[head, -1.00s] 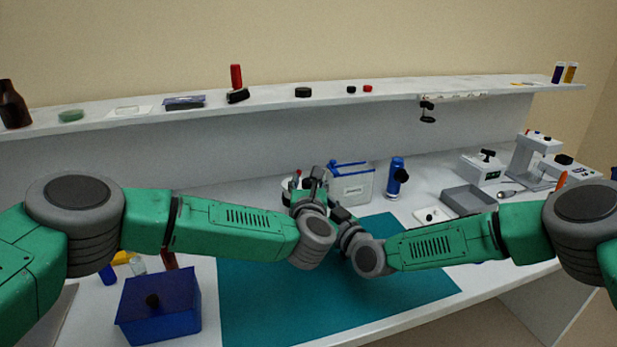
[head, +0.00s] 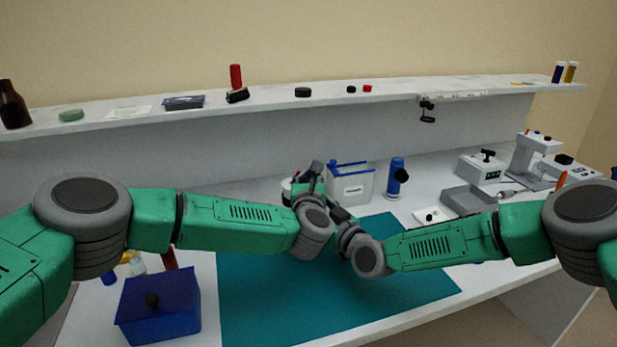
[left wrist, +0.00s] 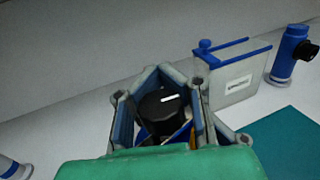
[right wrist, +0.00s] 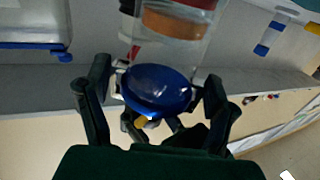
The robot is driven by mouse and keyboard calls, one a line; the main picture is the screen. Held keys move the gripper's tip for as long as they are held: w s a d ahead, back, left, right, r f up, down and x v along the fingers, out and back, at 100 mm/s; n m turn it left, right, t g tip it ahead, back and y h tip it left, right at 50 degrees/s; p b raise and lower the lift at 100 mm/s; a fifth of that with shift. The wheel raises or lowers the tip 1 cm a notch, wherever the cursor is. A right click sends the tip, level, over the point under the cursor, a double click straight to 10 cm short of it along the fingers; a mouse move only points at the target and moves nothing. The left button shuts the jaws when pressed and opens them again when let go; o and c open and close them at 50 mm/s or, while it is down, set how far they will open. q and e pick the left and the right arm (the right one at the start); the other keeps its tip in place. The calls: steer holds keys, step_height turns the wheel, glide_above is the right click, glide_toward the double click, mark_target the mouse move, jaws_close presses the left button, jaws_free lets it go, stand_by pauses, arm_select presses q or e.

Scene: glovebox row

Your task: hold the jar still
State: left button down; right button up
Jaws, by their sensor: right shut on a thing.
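A clear jar (right wrist: 172,45) with an orange band shows at the top of the right wrist view. A round blue part (right wrist: 157,90) is in front of it; whether they are one piece I cannot tell. My right gripper (right wrist: 155,88) is shut, with its fingers on both sides of the blue part. In the left wrist view a round black top (left wrist: 162,103) with a white mark lies between the fingers of my left gripper (left wrist: 164,80); whether they touch it is unclear. In the head view my left gripper (head: 312,175) and wrists hide most of the jar.
A grey box with blue trim (head: 352,187) stands just behind the grippers, with a blue cylinder (head: 396,178) right of it. A grey tray (head: 468,201) is further right. A dark blue box (head: 160,310) stands front left. The teal mat (head: 300,310) is bare in front.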

arm_select(q)
steer(key=shift+d+h, duration=0.1)
steer(key=shift+h, duration=0.3)
steer(key=m+h, duration=0.1)
steer(key=h, duration=0.1)
steer(key=m+h, duration=0.2)
steer(key=m+g+h, duration=0.1)
steer(key=h, duration=0.1)
steer(key=shift+s+d, duration=0.1)
steer(key=shift+d, duration=0.3)
steer(key=shift+s+d+r+m+g+h, duration=0.15)
steer(key=shift+m+g+h, duration=0.5)
steer(key=shift+h, duration=0.35)
steer(key=shift+d+f+m+g+h, duration=0.15)
steer(key=shift+m+g+h, duration=0.35)
steer(key=shift+m+h, duration=0.4)
steer(key=shift+s+d+r+m+g+h, duration=0.15)
steer(key=shift+m+g+h, duration=0.4)
steer(key=shift+h, duration=0.55)
steer(key=shift+w+a, duration=0.15)
steer(key=shift+a, duration=0.05)
steer(key=c, duration=2.2)
jaws_free()
steer(key=o, duration=0.8)
